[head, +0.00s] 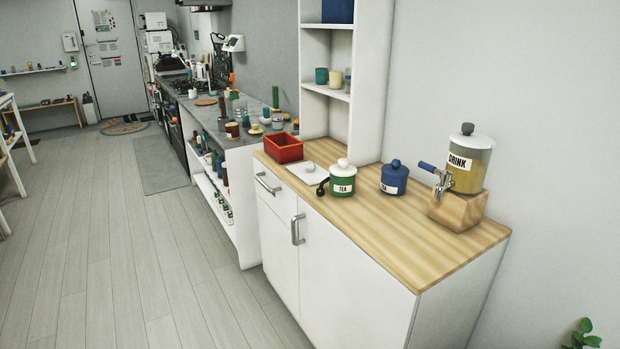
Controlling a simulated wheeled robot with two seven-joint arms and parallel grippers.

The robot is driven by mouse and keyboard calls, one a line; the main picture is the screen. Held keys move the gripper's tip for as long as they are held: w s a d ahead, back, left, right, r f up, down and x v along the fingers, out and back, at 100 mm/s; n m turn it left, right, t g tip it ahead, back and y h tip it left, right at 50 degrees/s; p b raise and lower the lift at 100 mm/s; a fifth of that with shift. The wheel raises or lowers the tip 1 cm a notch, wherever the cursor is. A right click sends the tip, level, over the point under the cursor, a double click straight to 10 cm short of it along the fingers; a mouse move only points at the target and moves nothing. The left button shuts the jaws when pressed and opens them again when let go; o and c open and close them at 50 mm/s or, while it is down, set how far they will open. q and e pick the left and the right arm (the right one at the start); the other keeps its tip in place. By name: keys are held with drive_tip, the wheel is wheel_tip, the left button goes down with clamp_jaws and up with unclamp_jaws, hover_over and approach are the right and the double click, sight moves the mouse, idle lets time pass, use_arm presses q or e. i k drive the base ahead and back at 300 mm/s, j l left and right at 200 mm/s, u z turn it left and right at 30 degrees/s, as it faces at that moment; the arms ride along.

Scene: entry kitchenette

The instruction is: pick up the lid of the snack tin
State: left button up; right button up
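A blue tin (394,182) with a blue knobbed lid (395,165) stands upright on the wooden counter top, right of the middle. Its white label is too small to read, so I cannot tell whether it is the snack tin. A green tin (342,184) labelled TEA stands to its left, with a white knobbed lid (343,164) on it. Both lids sit on their tins. Neither of my grippers is in view.
A drink dispenser (468,165) on a wooden block stands to the right. A red box (283,148), a white sheet (306,172) and a small black-handled item (323,187) lie to the left. The counter's front right (415,255) is bare. Grey floor (110,250) is open at left.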

sight(310, 173)
drive_tip(key=i+j+z, duration=0.45)
drive_tip(key=i+j, duration=0.3)
drive_tip(key=i, duration=0.2)
drive_tip(key=i+j+z, duration=0.4)
drive_tip(key=i+j, duration=0.4)
drive_tip(key=j, duration=0.25)
